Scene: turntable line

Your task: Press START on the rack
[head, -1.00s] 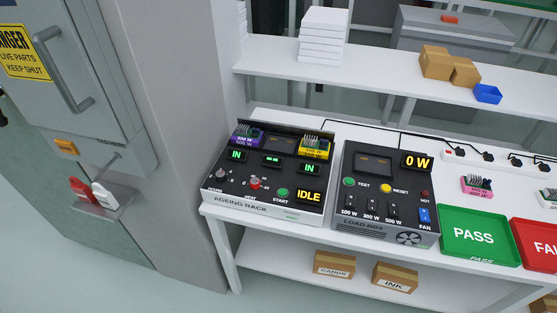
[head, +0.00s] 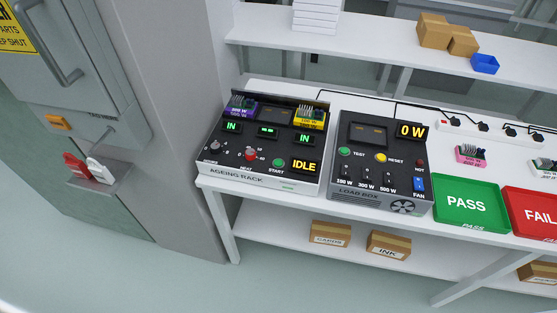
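The ageing rack (head: 232,171) is a black box at the left end of the white table. Its green START button (head: 279,163) is on the top panel near the front, left of a yellow display (head: 304,166) reading IDLE. A purple-based board (head: 243,107) and a yellow-based board (head: 310,117) sit in its two slots, each with a green IN display below. Neither of my grippers shows in the head view.
The load box (head: 356,194), reading 0 W, stands right of the rack. Further right are a green PASS tray (head: 466,203), a red FAIL tray (head: 538,212) and a pink-based board (head: 470,155). A grey cabinet (head: 80,90) stands left. A shelf (head: 370,66) runs behind.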

